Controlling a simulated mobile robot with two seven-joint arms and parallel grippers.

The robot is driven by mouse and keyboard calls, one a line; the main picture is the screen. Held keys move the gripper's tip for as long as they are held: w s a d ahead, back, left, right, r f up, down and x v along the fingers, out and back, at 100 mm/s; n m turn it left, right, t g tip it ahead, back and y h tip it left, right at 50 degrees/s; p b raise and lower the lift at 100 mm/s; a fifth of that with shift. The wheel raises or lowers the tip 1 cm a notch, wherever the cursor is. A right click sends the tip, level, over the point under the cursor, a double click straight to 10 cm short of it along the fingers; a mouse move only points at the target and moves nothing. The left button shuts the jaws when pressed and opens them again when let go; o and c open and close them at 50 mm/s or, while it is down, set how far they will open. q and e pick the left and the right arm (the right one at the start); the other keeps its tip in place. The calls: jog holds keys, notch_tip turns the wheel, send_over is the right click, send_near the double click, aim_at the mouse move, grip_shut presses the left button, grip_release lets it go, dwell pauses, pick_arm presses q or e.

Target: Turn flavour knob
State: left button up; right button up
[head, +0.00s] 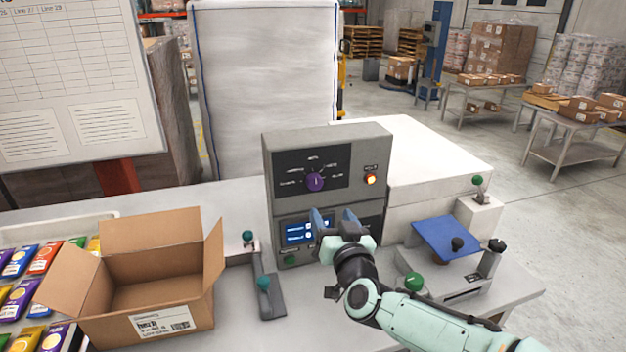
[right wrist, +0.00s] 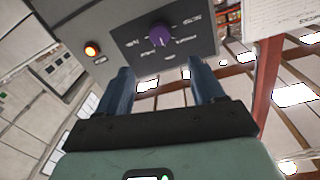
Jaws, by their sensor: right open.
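The purple flavour knob (head: 315,182) sits on a dark dial panel with white labels around it, on the upper front of a grey control box (head: 374,146). The knob also shows in the right wrist view (right wrist: 161,34), beyond the fingertips and apart from them. My right gripper (head: 335,219) is open and empty, with blue fingers. In the head view it is below and slightly right of the knob, in front of the box's lower part. Its fingers also show in the right wrist view (right wrist: 164,82). My left gripper is not in view.
An orange lit button (head: 371,180) is right of the knob. A blue screen (head: 306,231) is below it. An open cardboard box (head: 176,326) stands on the table at left, beside coloured packets (head: 46,257). A blue plate (head: 445,238) and green-knobbed fittings are at right.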

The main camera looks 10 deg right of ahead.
aim_at(316, 183)
jog(key=w+p, duration=0.3)
jog(key=w, duration=0.9)
jog(key=shift+w+d+p, duration=0.15)
jog(key=shift+w+p, duration=0.15)
jog(key=shift+p, duration=0.05)
jog(key=c, duration=1.1)
jog(key=shift+o, duration=0.2)
jog(key=shift+r, duration=0.1)
